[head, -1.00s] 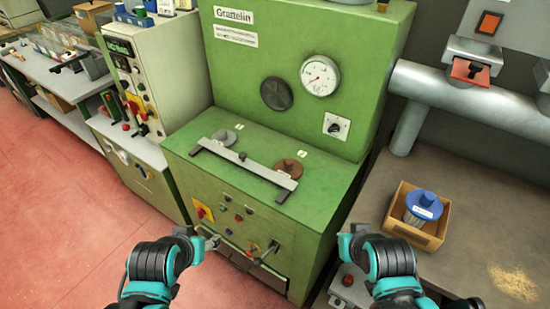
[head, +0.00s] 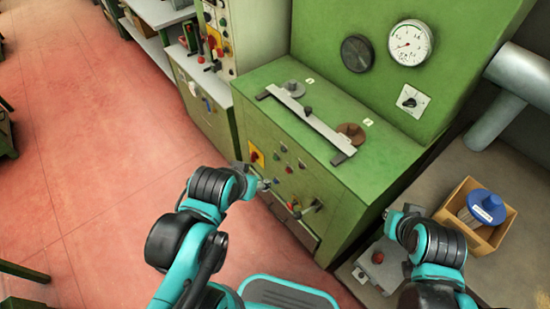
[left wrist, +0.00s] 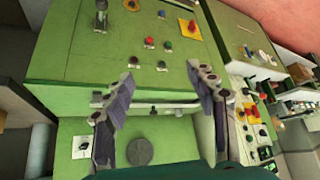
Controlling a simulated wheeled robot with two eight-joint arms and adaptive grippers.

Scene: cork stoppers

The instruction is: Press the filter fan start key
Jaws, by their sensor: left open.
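A green machine (head: 330,180) has a front panel with several small coloured push buttons (head: 284,148), a yellow plate with a red switch (head: 257,154) and levers below. I cannot read which button is the filter fan key. The left wrist view shows the panel upside down, with a red button (left wrist: 150,42), a green button (left wrist: 169,45) and the yellow switch plate (left wrist: 188,28). My left gripper (head: 264,185) is open and empty, in front of the panel near its lower left; its spread fingers (left wrist: 160,75) show below the buttons in the wrist view. My right gripper (head: 390,213) is right of the machine, its fingers unclear.
A grey bar (head: 305,122) lies on the machine's top, with a gauge (head: 410,43) and a dark disc behind. A grey box with a red button (head: 378,257) and a cardboard box (head: 462,222) holding a blue-topped filter stand on the right bench.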

